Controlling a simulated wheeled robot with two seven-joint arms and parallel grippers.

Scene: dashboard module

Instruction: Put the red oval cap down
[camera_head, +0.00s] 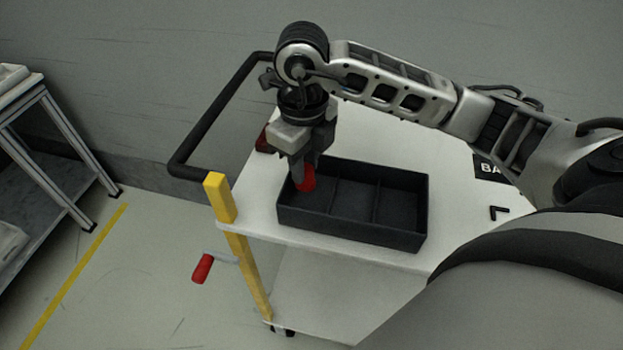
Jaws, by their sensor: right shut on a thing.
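The red oval cap (307,180) is at the fingertips of my right gripper (303,176), which is shut on it. The gripper points down over the left compartment of a black divided tray (350,222). The cap is at or just inside the level of the tray's rim; I cannot tell whether it touches the tray floor. The fingers hide part of the cap. The middle and right compartments look empty. My left gripper is not in view.
The tray stands on a white cart top (455,190) with a black handle (215,112) and a yellow post (222,200). A dark red object (263,140) sits behind the gripper. A red-handled crank (203,268) sticks out at the cart's left. A shelf rack (45,130) stands far left.

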